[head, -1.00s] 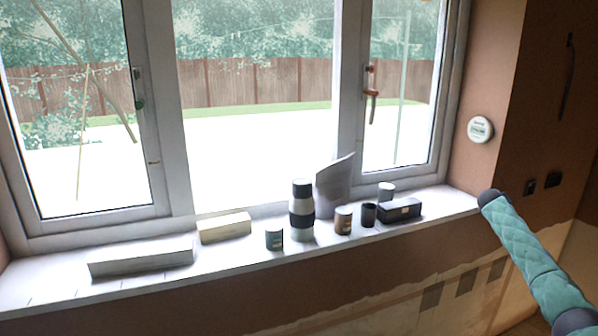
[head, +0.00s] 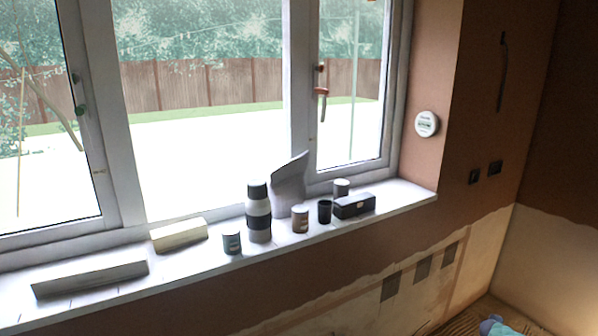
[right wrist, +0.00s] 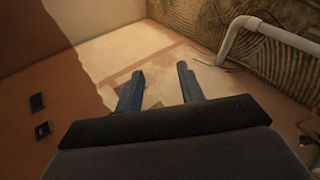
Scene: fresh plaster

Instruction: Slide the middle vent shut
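Three grey rectangular panels that look like the vents sit in a slanting row low on the wall below the sill in the head view. The middle vent (head: 423,266) is between the left one (head: 390,287) and the right one (head: 451,248). They are too small to tell how far each is open. My right gripper (right wrist: 160,72) shows in the right wrist view with its two blue fingers apart and nothing between them. Pale bare plaster lies beyond the fingers; I cannot make out the middle vent there. My left gripper is in neither view.
The window sill (head: 200,265) holds a banded bottle (head: 258,212), small tins and boxes. Two dark sockets (head: 485,172) are on the wall at right. A white pipe (right wrist: 238,35) runs along ridged plaster in the right wrist view. The wall before the vents looks clear.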

